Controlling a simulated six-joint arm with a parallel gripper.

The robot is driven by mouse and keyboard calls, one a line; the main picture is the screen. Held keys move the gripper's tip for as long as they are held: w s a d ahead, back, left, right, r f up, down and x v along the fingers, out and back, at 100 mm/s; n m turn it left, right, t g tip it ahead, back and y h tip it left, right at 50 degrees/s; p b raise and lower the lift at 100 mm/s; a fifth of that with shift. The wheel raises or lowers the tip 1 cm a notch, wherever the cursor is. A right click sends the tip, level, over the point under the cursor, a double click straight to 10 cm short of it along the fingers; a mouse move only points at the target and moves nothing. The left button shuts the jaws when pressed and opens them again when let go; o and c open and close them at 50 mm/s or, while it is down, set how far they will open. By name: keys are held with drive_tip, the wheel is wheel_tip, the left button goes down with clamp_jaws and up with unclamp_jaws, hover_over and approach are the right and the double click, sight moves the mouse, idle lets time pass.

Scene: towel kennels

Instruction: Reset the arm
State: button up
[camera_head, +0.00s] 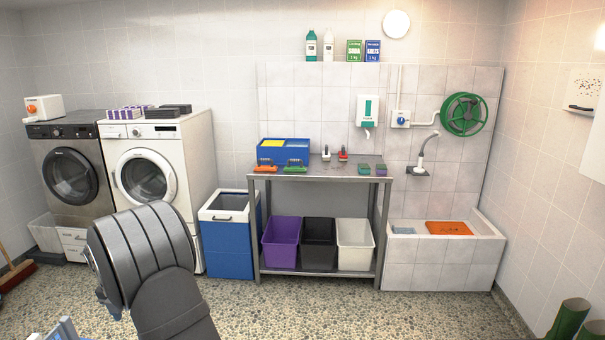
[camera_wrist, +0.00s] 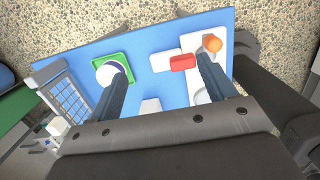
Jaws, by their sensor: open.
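My arm (camera_head: 145,255) is at the lower left of the head view, in front of the washing machines. The right finger's tip is by a white plate with an orange knob (camera_wrist: 212,44). A red block (camera_wrist: 183,62) lies between the tips. The gap between fingers and board cannot be judged.
A metal table (camera_head: 322,178) with several tools stands at the back, with purple, black and white bins below. A blue bin (camera_head: 228,245) is left of it, a tiled basin (camera_head: 445,255) right. Green boots (camera_head: 568,318) stand at lower right. The middle floor is clear.

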drive_tip(key=s+d+m, duration=0.4)
drive_tip(key=d+m, duration=0.4)
drive_tip(key=m, duration=0.1)
drive_tip(key=s+d+r+m+g+h, duration=0.1)
drive_tip(key=s+d+m, duration=0.4)
drive_tip(key=d+m, duration=0.3)
drive_tip(key=shift+r+m+g, duration=0.25)
drive_tip(key=shift+m+g, duration=0.05)
drive_tip(key=shift+m, duration=0.9)
drive_tip(key=w+a+n+t, duration=0.1)
drive_tip(key=w+a+n, duration=0.4)
drive_tip(key=a+n, duration=0.4)
drive_tip(key=shift+w+a+f+n, duration=0.15)
drive_tip(key=shift+w+f+n, duration=0.2)
drive_tip(key=shift+n, duration=0.75)
